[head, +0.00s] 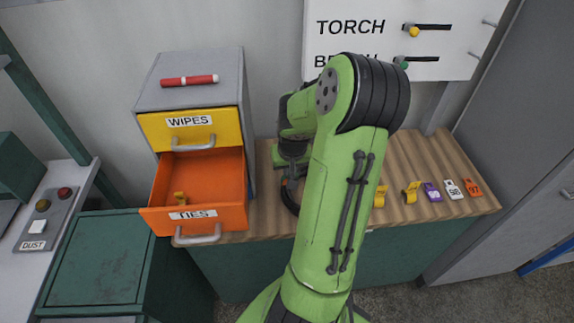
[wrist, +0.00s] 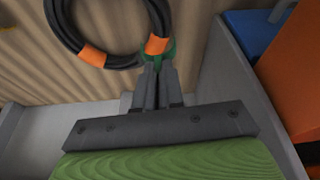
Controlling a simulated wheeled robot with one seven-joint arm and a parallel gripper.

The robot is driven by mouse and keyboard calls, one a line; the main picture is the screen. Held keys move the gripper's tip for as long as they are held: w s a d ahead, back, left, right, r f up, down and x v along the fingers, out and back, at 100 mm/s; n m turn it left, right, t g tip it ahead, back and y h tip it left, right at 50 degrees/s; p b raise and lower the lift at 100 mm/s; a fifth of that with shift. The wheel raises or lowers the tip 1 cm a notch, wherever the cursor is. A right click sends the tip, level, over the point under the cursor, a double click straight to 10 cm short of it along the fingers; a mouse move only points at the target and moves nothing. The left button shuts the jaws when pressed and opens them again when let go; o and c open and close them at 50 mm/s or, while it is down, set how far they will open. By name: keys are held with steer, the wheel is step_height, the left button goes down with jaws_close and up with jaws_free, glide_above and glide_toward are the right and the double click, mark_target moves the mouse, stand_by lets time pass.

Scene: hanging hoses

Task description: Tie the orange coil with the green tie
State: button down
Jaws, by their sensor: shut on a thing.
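The coil is a black hose loop with orange bands, at the top of the wrist view (wrist: 68,30). In the head view, only its left edge (head: 287,196) shows on the wooden bench, beside my arm. My gripper (wrist: 156,68) is shut on the green tie (wrist: 171,50), at the coil's lower right next to an orange band (wrist: 157,45). The tie appears to touch the coil; I cannot tell whether it goes all the way around.
The yellow WIPES drawer (head: 155,130) above is shut. Yellow pieces (head: 411,192) and purple (head: 431,192), white (head: 452,190) and orange (head: 473,188) tags lie on the bench (head: 430,165) at right.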

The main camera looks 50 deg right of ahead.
steer(key=shift+w+a, duration=0.2)
steer(key=shift+a, duration=0.05)
steer(key=shift+f+b, duration=1.8)
steer(key=shift+f, duration=0.2)
steer(key=shift+f, duration=0.15)
steer(key=shift+f+b, duration=1.05)
steer(key=shift+b, duration=0.05)
steer(key=shift+f+b, duration=0.55)
steer(key=shift+f, duration=0.05)
